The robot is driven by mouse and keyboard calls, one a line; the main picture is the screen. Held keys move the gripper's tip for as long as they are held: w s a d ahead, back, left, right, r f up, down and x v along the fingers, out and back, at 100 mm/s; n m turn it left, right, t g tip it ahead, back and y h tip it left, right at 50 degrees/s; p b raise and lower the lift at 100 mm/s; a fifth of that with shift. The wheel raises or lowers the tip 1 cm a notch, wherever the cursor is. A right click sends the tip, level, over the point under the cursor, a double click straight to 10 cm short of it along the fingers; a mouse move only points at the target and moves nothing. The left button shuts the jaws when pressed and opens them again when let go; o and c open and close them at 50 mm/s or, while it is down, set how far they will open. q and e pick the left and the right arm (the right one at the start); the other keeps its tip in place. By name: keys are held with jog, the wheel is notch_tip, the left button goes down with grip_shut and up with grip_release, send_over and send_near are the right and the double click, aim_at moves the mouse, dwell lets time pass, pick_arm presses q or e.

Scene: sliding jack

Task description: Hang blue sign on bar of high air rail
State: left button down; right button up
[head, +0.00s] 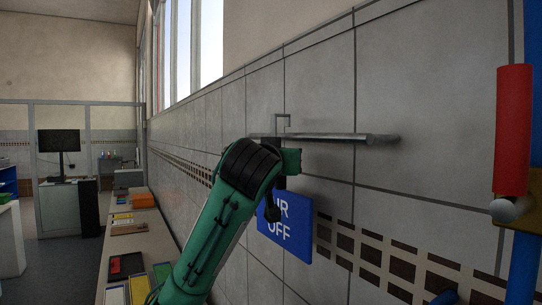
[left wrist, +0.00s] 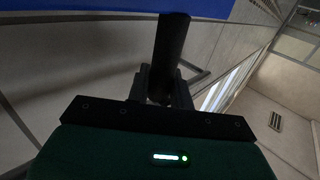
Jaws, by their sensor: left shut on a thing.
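The blue sign (head: 291,234) with white lettering hangs in front of the tiled wall, partly hidden by my left arm. Its blue face also fills the top of the left wrist view (left wrist: 100,8). My left gripper (left wrist: 162,88) is shut on the sign's dark rod (left wrist: 172,45). In the head view the gripper (head: 279,184) is mostly hidden behind my green wrist. The grey bar (head: 335,137) runs along the wall just above the sign. A thin square hook (head: 282,115) stands above the bar; I cannot tell whether it rests on it. My right gripper is not seen.
A blue post (head: 524,270) with a red cylinder (head: 513,125) and a metal knob stands close at the right. A long bench (head: 140,250) with trays and an orange box (head: 142,200) runs along the wall at left. A monitor (head: 58,141) stands farther back.

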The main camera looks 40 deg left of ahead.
pick_arm(q)
jog(key=shift+w+d+r, duration=0.1)
jog(key=shift+w+d, duration=0.05)
jog(key=shift+w, duration=0.2)
jog(key=shift+d+f+b, duration=0.1)
jog(key=shift+f+b, duration=0.5)
jog(key=shift+f, duration=0.2)
jog(key=shift+f+b, duration=0.5)
jog(key=shift+f, duration=0.2)
